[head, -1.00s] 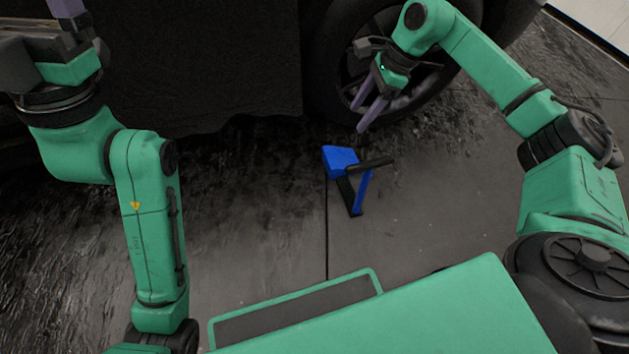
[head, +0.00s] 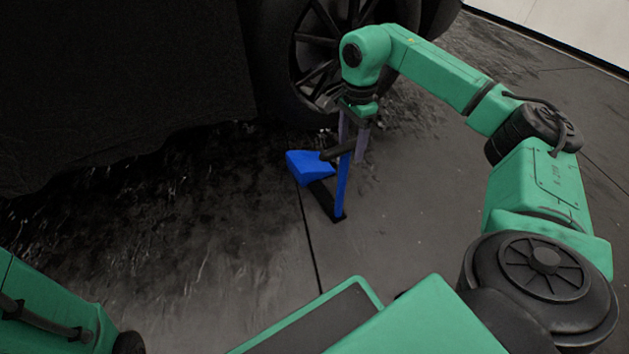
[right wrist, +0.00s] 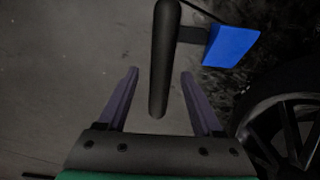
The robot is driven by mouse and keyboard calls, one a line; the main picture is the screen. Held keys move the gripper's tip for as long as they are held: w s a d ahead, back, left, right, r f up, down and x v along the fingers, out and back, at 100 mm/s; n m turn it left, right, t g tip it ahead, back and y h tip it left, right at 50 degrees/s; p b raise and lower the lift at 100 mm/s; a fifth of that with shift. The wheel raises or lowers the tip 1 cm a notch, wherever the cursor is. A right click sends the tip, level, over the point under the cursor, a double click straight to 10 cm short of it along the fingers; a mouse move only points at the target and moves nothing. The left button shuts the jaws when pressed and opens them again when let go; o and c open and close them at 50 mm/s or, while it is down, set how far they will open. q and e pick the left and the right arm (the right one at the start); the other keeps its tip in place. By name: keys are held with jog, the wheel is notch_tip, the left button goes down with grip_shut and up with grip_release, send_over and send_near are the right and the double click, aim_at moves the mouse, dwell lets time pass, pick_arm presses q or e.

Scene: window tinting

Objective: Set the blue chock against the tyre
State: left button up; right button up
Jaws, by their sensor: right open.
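The blue chock (head: 309,167) lies on the wet floor in front of the tyre (head: 272,72), apart from it. It has a blue wedge, a dark base bar, a blue upright and a black handle (head: 339,150). My right gripper (head: 352,150) is open at the handle, pointing down. In the right wrist view the black handle (right wrist: 161,75) reaches in between the open fingers (right wrist: 160,95), with the blue wedge (right wrist: 231,46) at upper right. I cannot tell whether the fingers touch the handle. My left gripper is out of view; only its arm shows at lower left.
A dark vehicle body (head: 110,80) fills the upper left, and its wheel also shows in the right wrist view (right wrist: 285,125). The floor (head: 420,220) right of the chock is bare. A pale wall (head: 570,30) stands at upper right.

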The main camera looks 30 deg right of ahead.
jog(key=shift+f, duration=0.9)
jog(key=shift+r, duration=0.25)
grip_shut()
jog(key=shift+r, duration=0.1)
dwell(0.4)
